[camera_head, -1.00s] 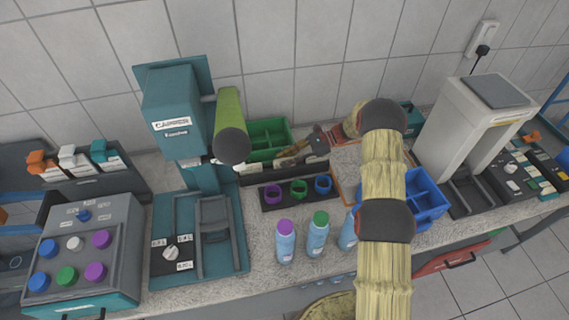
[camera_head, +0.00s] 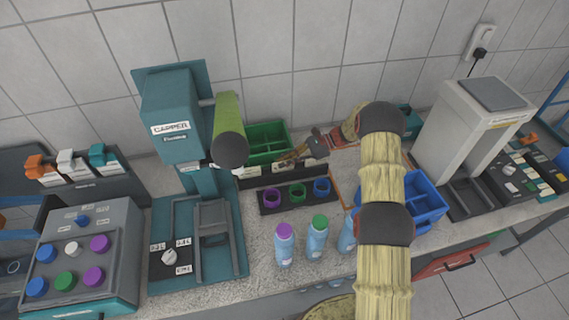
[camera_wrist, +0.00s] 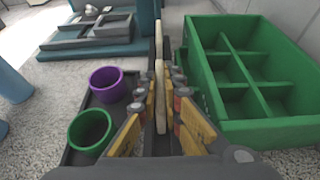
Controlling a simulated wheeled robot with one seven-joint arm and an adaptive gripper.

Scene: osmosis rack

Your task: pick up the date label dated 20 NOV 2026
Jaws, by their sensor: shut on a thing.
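My gripper (camera_head: 280,164) reaches in from the right over a dark label rack (camera_head: 262,179) behind the ring tray. In the wrist view its fingers (camera_wrist: 163,84) are shut on a thin pale label (camera_wrist: 160,105), seen edge-on and upright between them. Other thin plates stand in line behind it. The label's face is turned away, so I cannot read its date. I cannot tell whether its lower edge is still in the rack.
A green divided bin (camera_head: 268,141) stands close to my gripper; it fills the right of the wrist view (camera_wrist: 255,125). A tray (camera_head: 262,208) holds purple, green and blue rings. Several capped bottles (camera_head: 317,240) stand in front; the teal capper (camera_head: 172,105) stands left.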

